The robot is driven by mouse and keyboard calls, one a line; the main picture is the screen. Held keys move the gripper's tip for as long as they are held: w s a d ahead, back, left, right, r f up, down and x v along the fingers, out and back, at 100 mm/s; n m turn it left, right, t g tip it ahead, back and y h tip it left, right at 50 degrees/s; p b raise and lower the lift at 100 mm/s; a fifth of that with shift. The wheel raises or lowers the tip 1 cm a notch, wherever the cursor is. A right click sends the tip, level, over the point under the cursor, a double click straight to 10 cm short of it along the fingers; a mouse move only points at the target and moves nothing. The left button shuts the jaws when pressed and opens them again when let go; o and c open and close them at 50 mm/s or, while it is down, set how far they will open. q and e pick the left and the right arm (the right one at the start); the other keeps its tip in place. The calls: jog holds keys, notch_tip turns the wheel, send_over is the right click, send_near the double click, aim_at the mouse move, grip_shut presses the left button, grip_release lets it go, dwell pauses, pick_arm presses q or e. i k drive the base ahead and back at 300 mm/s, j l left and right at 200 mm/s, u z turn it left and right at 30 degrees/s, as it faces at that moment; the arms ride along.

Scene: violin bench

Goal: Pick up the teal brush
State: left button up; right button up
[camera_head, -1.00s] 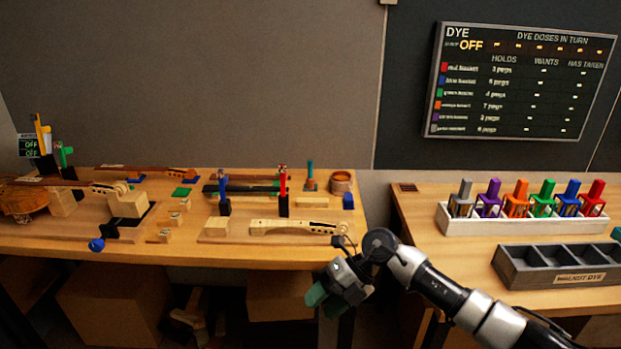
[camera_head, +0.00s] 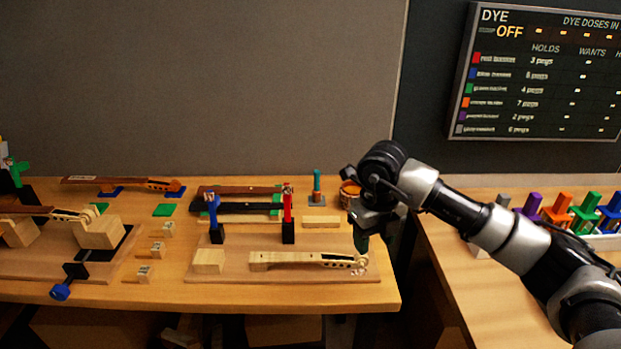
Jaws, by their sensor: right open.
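My right gripper (camera_head: 361,243) is over the right end of that bench, pointing down, to the right of the brush and nearer to me. It is open and apart from the brush, with nothing seen in it. Its fingertips are dark green and partly hard to make out. My left gripper is out of view.
A round wooden jar (camera_head: 348,191) stands right of the brush, partly hidden by my right arm. A pale block (camera_head: 321,222) lies in front of the brush. A pale violin neck (camera_head: 300,260) lies in front.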

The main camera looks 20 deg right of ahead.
aim_at(316, 192)
jog(key=i, duration=1.25)
